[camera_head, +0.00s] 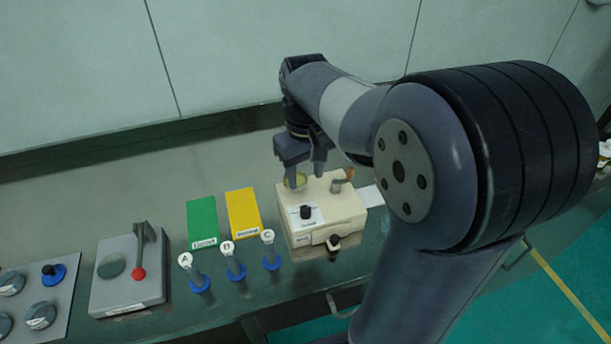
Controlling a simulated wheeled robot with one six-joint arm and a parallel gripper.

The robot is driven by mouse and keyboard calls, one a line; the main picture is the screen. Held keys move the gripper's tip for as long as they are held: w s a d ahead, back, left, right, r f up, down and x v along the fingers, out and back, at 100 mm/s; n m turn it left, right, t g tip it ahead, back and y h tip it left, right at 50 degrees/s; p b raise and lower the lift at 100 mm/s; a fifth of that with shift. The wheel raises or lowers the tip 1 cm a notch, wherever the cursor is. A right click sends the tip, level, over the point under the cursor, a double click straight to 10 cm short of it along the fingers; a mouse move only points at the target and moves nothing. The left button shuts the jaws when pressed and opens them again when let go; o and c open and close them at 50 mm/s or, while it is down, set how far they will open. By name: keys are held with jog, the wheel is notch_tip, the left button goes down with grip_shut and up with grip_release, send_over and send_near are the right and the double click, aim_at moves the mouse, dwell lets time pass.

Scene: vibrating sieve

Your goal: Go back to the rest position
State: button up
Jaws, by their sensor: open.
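My gripper (304,166) points down over the back left part of a cream-coloured box-shaped machine (333,210) on the bench. Its two fingers are spread apart. A small round yellowish piece (296,181) shows just below and between the fingers, at the machine's back left corner. I cannot tell whether the fingers touch it. My arm reaches in from the right and hides part of the bench behind it.
A wall stands behind.

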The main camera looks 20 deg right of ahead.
aim_at(305, 208)
notch_tip(305, 208, down, 11)
jog(key=shift+r, duration=0.1)
dwell(0.6)
jog(key=shift+f+p, duration=0.2)
jog(key=shift+p, duration=0.1)
jog(key=shift+r+n, duration=0.15)
jog(key=shift+n, duration=0.45)
jog(key=n, duration=0.4)
jog(key=shift+n, duration=0.3)
jog(key=n+p, duration=0.1)
jog(key=n, duration=0.4)
jog(key=shift+n, duration=0.3)
jog(key=n, duration=0.5)
jog(key=shift+p, duration=0.3)
jog(key=n+p, duration=0.1)
jog(key=n, duration=0.4)
jog(key=shift+n, duration=0.4)
